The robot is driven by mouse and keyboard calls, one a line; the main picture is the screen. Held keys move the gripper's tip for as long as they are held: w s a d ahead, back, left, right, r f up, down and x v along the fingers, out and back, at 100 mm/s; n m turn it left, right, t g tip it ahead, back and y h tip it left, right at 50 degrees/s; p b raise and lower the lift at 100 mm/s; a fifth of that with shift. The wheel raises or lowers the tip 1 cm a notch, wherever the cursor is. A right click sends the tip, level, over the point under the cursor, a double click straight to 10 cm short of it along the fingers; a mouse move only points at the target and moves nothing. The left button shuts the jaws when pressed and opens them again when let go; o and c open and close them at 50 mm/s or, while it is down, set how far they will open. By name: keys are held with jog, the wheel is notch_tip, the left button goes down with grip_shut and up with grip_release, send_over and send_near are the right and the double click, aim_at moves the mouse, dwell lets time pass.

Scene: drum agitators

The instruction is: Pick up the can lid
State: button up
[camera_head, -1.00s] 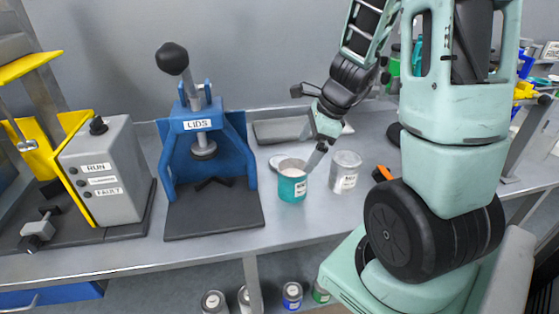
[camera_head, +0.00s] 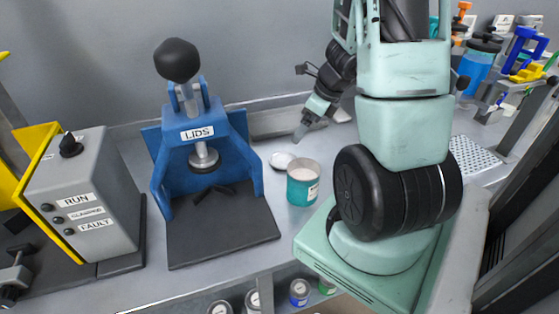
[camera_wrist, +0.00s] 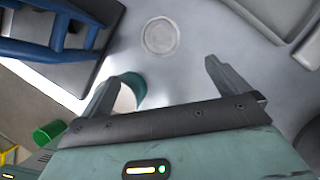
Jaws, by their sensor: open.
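The can lid (camera_head: 282,160) is a pale round disc lying flat on the grey bench, just behind the open teal can (camera_head: 302,190). In the wrist view the lid (camera_wrist: 160,36) lies flat beyond my fingertips, between the lines of the two fingers. My gripper (camera_head: 300,135) is above the bench, behind and a little right of the lid in the head view. In the wrist view my gripper (camera_wrist: 160,74) has its fingers wide apart with nothing between them. The teal can (camera_wrist: 132,88) is partly hidden there by the left finger.
A blue press marked LIDS (camera_head: 205,150) stands left of the lid. A grey control box (camera_head: 85,195) is farther left. A shallow grey tray (camera_head: 275,123) lies along the wall. Several cans, including a blue one (camera_head: 299,292), stand below the bench. Bare bench surrounds the lid.

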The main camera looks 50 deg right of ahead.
jog(key=b, duration=0.2)
send_near(284, 159)
jog(key=shift+w+a+f, duration=0.1)
jog(key=shift+a+f, duration=0.05)
jog(key=shift+f, duration=0.35)
jog(key=shift+a+f, duration=0.15)
jog(key=shift+f, duration=0.3)
jog(key=shift+b+x, duration=0.55)
jog(key=shift+x, duration=2.45)
jog(key=shift+w+d+r, duration=0.1)
jog(key=shift+w+d, duration=0.05)
jog(key=shift+w, duration=0.05)
jog(key=c, duration=0.9)
